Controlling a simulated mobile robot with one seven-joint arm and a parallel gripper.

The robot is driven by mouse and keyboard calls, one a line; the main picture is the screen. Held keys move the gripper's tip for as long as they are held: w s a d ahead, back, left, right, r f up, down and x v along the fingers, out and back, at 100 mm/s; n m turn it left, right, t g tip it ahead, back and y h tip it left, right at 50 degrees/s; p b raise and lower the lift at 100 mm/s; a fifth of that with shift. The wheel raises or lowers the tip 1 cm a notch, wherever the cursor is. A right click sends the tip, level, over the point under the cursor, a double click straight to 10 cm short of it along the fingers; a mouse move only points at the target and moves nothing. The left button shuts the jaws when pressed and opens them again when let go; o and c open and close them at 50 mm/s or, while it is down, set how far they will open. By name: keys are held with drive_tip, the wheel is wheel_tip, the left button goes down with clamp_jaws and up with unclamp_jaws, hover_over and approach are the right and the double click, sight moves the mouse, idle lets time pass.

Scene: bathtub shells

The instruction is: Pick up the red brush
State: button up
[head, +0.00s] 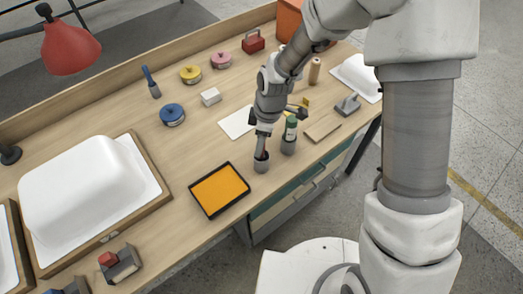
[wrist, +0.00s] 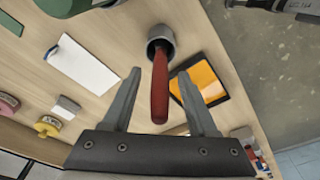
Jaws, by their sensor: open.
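The red brush (wrist: 160,88) shows in the wrist view as a long red handle rising from a grey cup (wrist: 160,38). Its lower end is hidden inside the cup. My gripper (wrist: 158,72) is open, with one finger on each side of the handle and visible gaps between them.
An orange panel with a black frame (head: 219,190) lies left of the cup. A white sheet (head: 238,122) lies behind. A large white tub shell (head: 85,190) fills the left.

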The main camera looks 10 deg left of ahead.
drive_tip(key=shift+f, duration=0.1)
clamp_jaws()
idle(0.5)
